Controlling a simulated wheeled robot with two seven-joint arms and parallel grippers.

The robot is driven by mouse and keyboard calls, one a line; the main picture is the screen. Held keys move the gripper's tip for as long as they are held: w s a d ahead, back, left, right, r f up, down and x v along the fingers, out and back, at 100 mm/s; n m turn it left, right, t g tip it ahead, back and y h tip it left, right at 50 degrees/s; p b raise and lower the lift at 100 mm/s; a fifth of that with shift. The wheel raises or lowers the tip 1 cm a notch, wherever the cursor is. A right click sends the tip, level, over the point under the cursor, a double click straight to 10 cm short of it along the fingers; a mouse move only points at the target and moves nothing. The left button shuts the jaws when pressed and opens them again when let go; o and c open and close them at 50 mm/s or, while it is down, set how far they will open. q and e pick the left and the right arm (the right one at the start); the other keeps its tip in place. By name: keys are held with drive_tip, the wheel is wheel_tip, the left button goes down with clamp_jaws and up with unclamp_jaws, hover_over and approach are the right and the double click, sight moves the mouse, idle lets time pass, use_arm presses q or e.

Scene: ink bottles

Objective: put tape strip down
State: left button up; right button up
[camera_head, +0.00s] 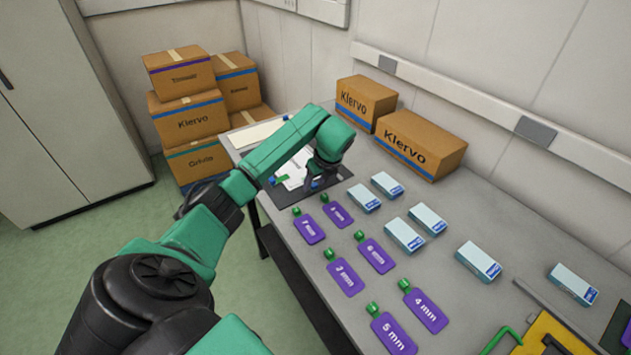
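My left arm (250,175) reaches in from the lower left. Its gripper (322,178) points down over the right part of a dark mat (285,199) near the table's far left end. White items (295,170) with small green and blue parts lie on the mat, partly hidden by my arm. A small blue piece (315,184) shows beside the fingertips; I cannot tell whether it is held or whether it is the tape strip. The finger gap is too small to judge. My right gripper is out of view.
Klervo cartons (420,145) stand along the wall. A yellow item (550,335) lies at lower right. More cartons (187,118) are stacked beyond the table.

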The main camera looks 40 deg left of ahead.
use_arm(q)
drive_tip(key=shift+r, duration=0.1)
drive_tip(key=shift+d+r, duration=0.15)
drive_tip(key=shift+r, duration=0.15)
drive_tip(key=v, duration=1.1)
drive_tip(key=shift+s+d, duration=0.1)
